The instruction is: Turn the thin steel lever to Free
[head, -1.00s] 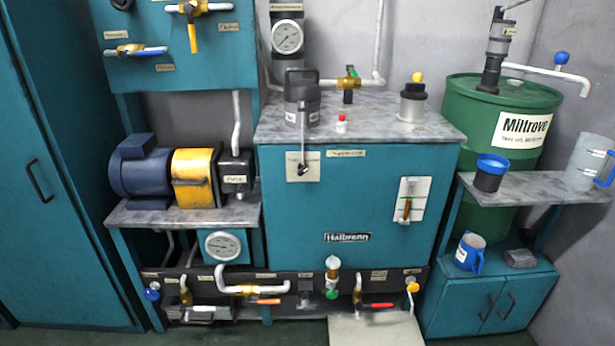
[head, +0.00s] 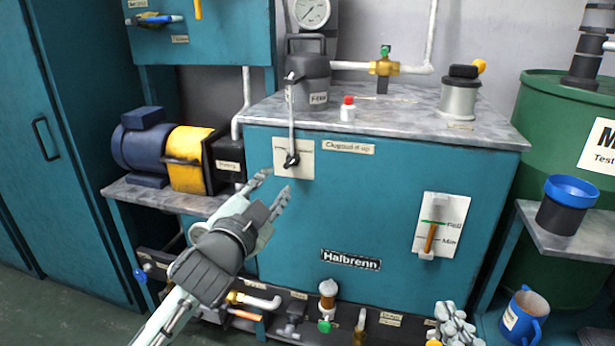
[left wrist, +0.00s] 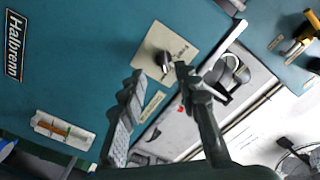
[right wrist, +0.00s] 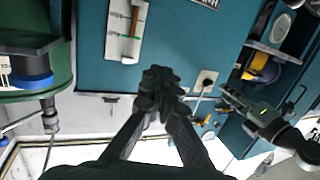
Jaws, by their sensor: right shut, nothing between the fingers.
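The thin steel lever (head: 291,125) stands roughly upright from a dark pivot on a pale plate (head: 305,165) on the front of the teal tank. A small label sits right of the plate; I cannot read Free anywhere. My left gripper (head: 275,182) is open and empty, just below and left of the pivot in the head view. In the left wrist view its fingers (left wrist: 158,72) frame the plate (left wrist: 150,45), and the lever is mostly hidden. My right gripper (right wrist: 157,85) is shut and empty; it also shows at the bottom right of the head view (head: 455,327).
A grey canister (head: 310,82) and a red-capped bottle (head: 347,112) stand on the tank top above the plate. A level gauge (head: 440,225) is on the tank's right. Motor and yellow guard (head: 188,158) stand left. Pipes and valves run below.

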